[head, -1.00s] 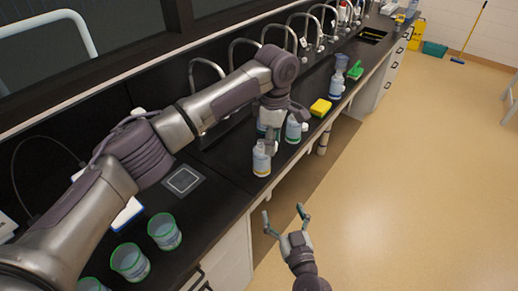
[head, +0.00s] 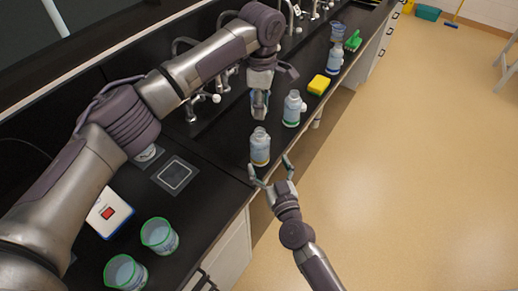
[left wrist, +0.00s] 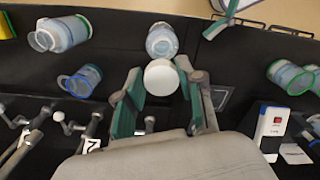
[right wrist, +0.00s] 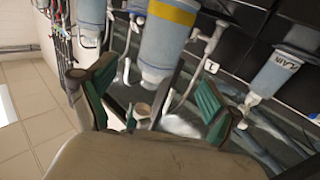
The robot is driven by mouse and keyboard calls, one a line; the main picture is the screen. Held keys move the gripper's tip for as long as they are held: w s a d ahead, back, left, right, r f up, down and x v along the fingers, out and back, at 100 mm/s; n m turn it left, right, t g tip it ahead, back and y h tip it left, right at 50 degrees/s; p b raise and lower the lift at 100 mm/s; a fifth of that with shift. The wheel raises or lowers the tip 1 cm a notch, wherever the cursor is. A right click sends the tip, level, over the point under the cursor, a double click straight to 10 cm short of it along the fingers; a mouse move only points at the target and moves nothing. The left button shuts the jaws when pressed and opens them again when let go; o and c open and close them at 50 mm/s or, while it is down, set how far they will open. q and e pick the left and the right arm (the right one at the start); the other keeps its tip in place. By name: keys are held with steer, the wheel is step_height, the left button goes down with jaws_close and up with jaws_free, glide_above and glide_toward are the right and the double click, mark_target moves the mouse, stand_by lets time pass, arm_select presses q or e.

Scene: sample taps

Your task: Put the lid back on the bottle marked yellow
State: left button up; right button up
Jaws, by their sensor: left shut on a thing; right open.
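The bottle marked yellow (head: 260,148) stands upright and open-topped near the counter's front edge. Its yellow band shows in the right wrist view (right wrist: 174,13). My left gripper (head: 260,110) is beyond the bottle in the head view, shut on a white round lid (left wrist: 161,77). In the left wrist view the lid is between the fingers, just below the bottle (left wrist: 162,42) in the picture and apart from it. The fingers hide the lid in the head view. My right gripper (head: 268,172) is open at the bottle's near side, its fingers (right wrist: 160,100) spread to either side of it.
Another bottle (head: 292,110) stands close beyond, right of the yellow-marked one. A yellow sponge (head: 319,85) lies past it. Green-rimmed beakers (head: 159,236) and a square plate (head: 174,174) occupy the near counter. Taps line the back. A blue-rimmed beaker (left wrist: 80,80) is near my left gripper.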

mark_target(263, 151)
arm_select(q)
steer(key=shift+s+d+r, duration=0.1)
steer(key=shift+s, duration=0.05)
arm_select(e)
steer(key=x, duration=0.8)
steer(key=shift+w+d, duration=0.1)
arm_select(q)
steer(key=shift+s, duration=0.1)
arm_select(e)
steer(key=shift+r, duration=0.1)
steer(key=shift+c, duration=0.2)
jaws_close()
arm_select(q)
steer(key=shift+f, duration=2.4)
steer(key=shift+f, duration=0.1)
steer(key=shift+d+f, duration=0.1)
steer(key=shift+f, duration=0.7)
steer(key=shift+f, duration=0.55)
